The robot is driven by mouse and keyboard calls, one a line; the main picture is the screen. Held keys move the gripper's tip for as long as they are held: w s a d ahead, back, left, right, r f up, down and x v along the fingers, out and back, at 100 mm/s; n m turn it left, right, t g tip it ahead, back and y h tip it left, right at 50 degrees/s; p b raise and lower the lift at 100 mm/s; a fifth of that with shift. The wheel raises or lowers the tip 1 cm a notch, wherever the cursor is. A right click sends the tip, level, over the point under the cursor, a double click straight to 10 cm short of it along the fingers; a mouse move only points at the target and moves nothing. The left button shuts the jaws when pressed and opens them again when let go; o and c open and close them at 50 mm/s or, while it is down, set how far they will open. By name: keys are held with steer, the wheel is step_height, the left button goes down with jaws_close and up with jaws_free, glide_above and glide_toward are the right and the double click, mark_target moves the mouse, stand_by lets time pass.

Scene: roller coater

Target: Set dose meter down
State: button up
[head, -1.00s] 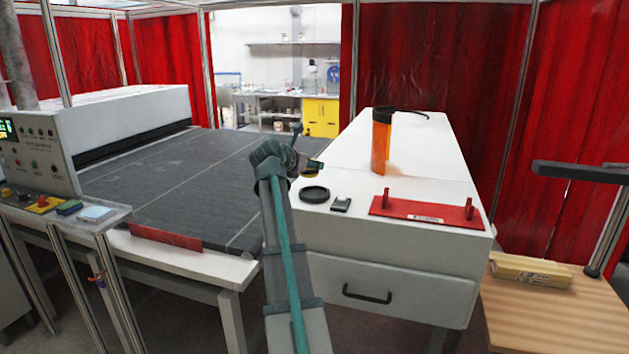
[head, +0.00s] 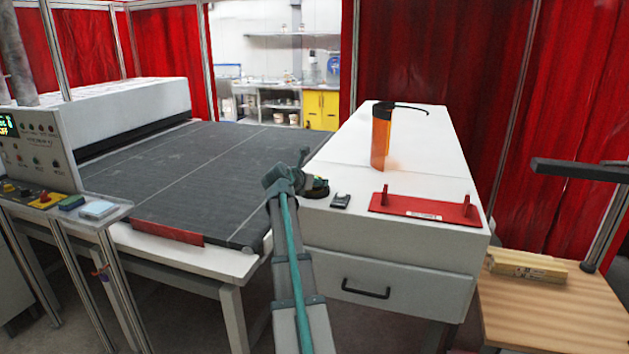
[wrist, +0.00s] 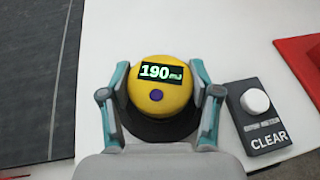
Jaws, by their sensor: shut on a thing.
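The dose meter (wrist: 160,105) is a round yellow puck with a lit display reading 190 mJ and a purple dot. My gripper (wrist: 158,75) is shut on it, one finger on each side. In the head view my gripper (head: 312,181) is low at the left edge of the white cabinet top, and the arm mostly hides the meter. A round black pad (wrist: 160,133) lies under the meter and shows around its lower edge. The pad's rim also shows in the head view (head: 318,193). I cannot tell whether the meter touches the pad.
A dark box labelled CLEAR with a white button (wrist: 262,115) is close on the right. A red plate with two posts (head: 425,206) and an orange cylinder (head: 381,140) stand farther right and back on the cabinet (head: 440,160). The dark conveyor belt (head: 200,180) is left.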

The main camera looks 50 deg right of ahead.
steer(key=o, duration=1.3)
steer(key=shift+f, duration=0.15)
steer(key=shift+o, duration=0.2)
steer(key=shift+a+r, duration=0.2)
steer(key=b+v, duration=0.3)
steer(key=v, duration=0.8)
steer(key=shift+a+r, duration=0.15)
steer(key=shift+a, duration=0.15)
